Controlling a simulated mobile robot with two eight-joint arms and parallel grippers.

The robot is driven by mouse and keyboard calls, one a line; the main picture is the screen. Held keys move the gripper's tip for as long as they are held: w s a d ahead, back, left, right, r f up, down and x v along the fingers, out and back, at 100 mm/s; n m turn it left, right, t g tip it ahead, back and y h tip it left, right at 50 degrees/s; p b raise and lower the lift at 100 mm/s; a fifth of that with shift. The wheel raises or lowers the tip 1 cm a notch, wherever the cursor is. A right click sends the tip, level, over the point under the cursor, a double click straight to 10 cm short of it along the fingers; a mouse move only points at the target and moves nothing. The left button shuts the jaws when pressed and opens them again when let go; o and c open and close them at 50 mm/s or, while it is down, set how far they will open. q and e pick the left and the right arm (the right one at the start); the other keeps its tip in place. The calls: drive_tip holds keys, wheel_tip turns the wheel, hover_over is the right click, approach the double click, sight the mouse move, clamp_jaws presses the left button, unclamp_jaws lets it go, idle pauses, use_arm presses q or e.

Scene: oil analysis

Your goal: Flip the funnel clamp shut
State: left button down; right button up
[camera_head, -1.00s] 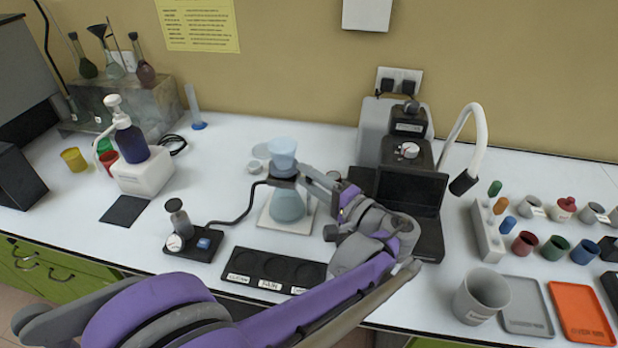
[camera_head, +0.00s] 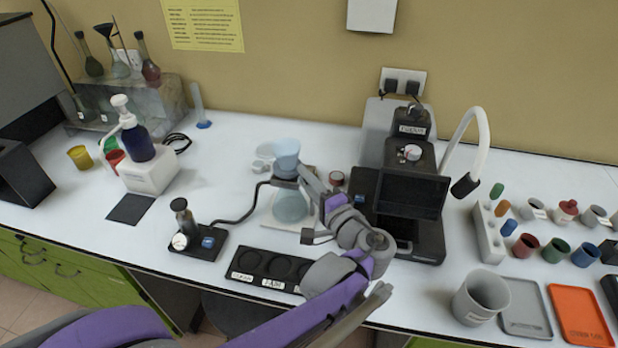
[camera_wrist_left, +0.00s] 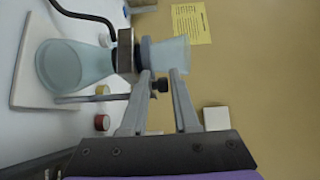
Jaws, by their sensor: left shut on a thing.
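A pale blue funnel cup (camera_head: 286,153) stands upright on a glass flask (camera_head: 290,205) in the head view. The dark funnel clamp (camera_head: 284,180) sits at the joint between them. In the left wrist view the cup (camera_wrist_left: 171,54), flask (camera_wrist_left: 75,64) and clamp (camera_wrist_left: 125,50) appear sideways. My left gripper (camera_head: 303,172) reaches the joint from the right. Its fingers (camera_wrist_left: 162,76) sit beside the grey collar, with a small black knob (camera_wrist_left: 160,86) between them. It is shut on the clamp part; the exact contact is hard to see. My right gripper is not in view.
The flask stands on a white plate (camera_head: 267,222) with a black hose to a small pump (camera_head: 183,225). A black labelled tray (camera_head: 241,276) lies in front.

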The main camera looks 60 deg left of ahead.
use_arm(q)
drive_tip(key=shift+w+r, duration=0.1)
drive_tip(key=shift+r, duration=0.2)
drive_tip(key=c, duration=0.9)
unclamp_jaws()
drive_tip(key=shift+o, duration=0.2)
drive_tip(key=shift+f, duration=0.1)
drive_tip(key=d, duration=1)
drive_tip(key=shift+s+d, duration=0.4)
